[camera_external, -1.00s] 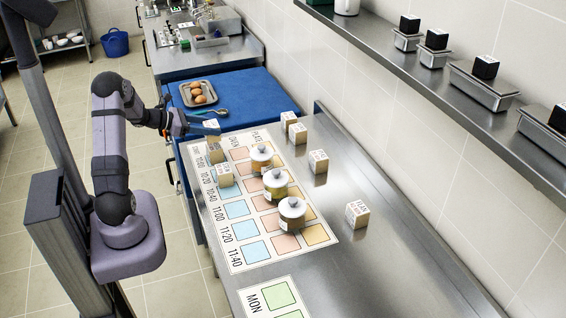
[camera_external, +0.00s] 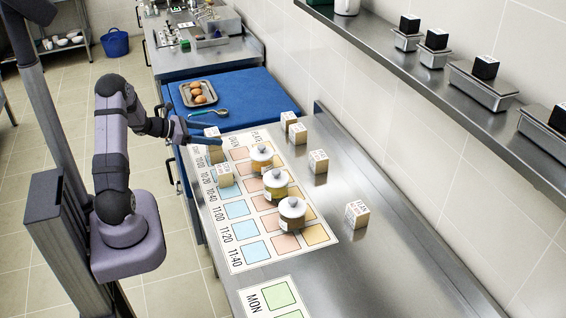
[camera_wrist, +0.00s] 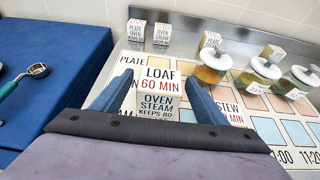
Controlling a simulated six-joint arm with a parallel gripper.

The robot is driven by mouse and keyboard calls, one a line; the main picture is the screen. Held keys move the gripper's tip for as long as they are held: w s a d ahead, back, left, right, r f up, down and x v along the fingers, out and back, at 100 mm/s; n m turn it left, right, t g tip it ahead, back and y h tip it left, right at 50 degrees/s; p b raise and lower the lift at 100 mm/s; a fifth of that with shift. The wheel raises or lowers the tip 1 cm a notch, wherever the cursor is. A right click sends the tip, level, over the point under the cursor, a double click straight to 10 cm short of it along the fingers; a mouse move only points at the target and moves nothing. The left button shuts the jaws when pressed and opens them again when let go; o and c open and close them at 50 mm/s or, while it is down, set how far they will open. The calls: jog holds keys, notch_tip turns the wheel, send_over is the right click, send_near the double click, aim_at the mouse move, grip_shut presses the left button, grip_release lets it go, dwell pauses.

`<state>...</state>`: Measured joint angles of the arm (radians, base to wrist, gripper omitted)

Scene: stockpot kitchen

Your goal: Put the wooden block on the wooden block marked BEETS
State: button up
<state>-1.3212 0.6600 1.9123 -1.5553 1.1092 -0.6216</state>
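A wooden block (camera_wrist: 160,82) with a white face reading LOAF 60 MIN is between my fingers in the wrist view; text below it reads OVEN STEAM KEEPS 80. The lower block is mostly hidden, and I cannot read BEETS on any block.
Another block (camera_external: 224,175) stands just beside the stack. Lidded jars (camera_external: 277,184) stand on the chart, and more blocks (camera_external: 318,161) stand on the steel counter (camera_external: 330,265). A blue surface (camera_external: 240,95) holds a tray of eggs (camera_external: 197,94) and a ladle (camera_external: 210,112).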

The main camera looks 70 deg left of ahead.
jog(key=shift+r, duration=0.1)
jog(key=shift+s+r, duration=0.1)
jog(key=b+v, duration=0.2)
jog(key=v, duration=0.9)
jog(key=shift+s+r+b, duration=0.2)
jog(key=shift+s+b, duration=0.1)
jog(key=shift+s, duration=0.05)
